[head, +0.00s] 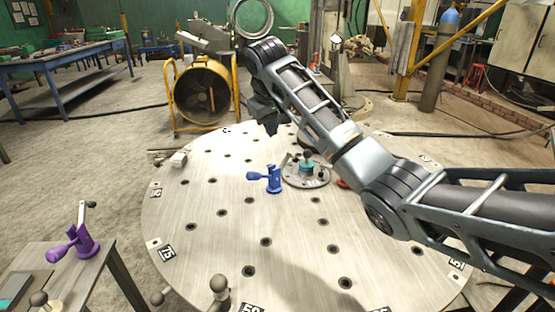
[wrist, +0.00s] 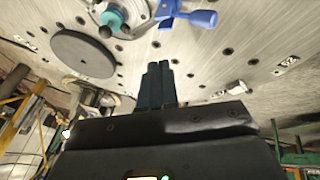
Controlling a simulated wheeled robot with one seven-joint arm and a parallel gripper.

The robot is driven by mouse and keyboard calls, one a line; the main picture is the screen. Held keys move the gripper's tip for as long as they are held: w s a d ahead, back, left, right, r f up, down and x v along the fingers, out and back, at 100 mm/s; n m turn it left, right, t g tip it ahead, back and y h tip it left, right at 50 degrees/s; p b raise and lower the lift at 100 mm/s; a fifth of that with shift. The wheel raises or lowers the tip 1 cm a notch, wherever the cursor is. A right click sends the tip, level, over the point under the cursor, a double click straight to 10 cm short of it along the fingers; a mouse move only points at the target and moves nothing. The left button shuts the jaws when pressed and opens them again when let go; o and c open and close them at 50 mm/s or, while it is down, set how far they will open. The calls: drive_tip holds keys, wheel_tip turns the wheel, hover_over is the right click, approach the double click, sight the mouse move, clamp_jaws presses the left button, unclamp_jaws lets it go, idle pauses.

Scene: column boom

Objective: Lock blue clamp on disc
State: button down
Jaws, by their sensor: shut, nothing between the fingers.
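The blue clamp (head: 273,182) stands on the big round metal table, at the left edge of a flanged grey disc (head: 294,180). Its blue handle sticks out to the left, away from the disc, and a short metal arm rises beside it toward the disc. Whether the arm's tip presses on the disc I cannot tell. The disc carries a teal and dark knob at its centre. The blue clamp also shows at the top of the wrist view (wrist: 201,18), beside the disc (wrist: 136,10). My gripper (head: 270,128) is shut and empty, above the table and beyond the clamp.
The round table (head: 215,255) has many holes and numbered tags. A dark round plate (wrist: 83,54) lies on it in the wrist view. A purple clamp (head: 84,243) stands on a side table at left. A yellow-framed fan (head: 202,95) stands behind. The table's front left is mostly clear.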

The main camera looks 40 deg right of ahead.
approach(286, 159)
drive_tip(key=w+f, duration=0.1)
drive_tip(key=w+a+f, duration=0.2)
drive_tip(key=shift+f, duration=0.4)
drive_tip(key=shift+s+d+f, duration=0.1)
drive_tip(key=shift+d+f, duration=0.7)
drive_tip(key=shift+d, duration=0.15)
drive_tip(key=shift+d+f, duration=0.4)
drive_tip(key=shift+f, duration=0.15)
drive_tip(key=shift+d+f+y, duration=0.15)
drive_tip(key=shift+d+y, duration=0.25)
drive_tip(key=shift+y, duration=0.2)
drive_tip(key=shift+s+d+f+y, duration=0.1)
drive_tip(key=shift+d+y, duration=0.2)
drive_tip(key=shift+d+f+y, duration=0.35)
drive_tip(key=shift+d+y, duration=0.05)
drive_tip(key=shift+y, duration=0.3)
drive_tip(key=d+f+y+b, duration=0.1)
drive_tip(key=b, duration=0.1)
drive_tip(key=d+f+m+y+b, duration=0.1)
drive_tip(key=y+b, duration=0.1)
drive_tip(key=shift+d+f+y+b, duration=0.15)
drive_tip(key=shift+y+b, duration=0.15)
drive_tip(key=shift+b, duration=0.5)
drive_tip(key=shift+d+t, duration=0.15)
drive_tip(key=shift+t, duration=0.15)
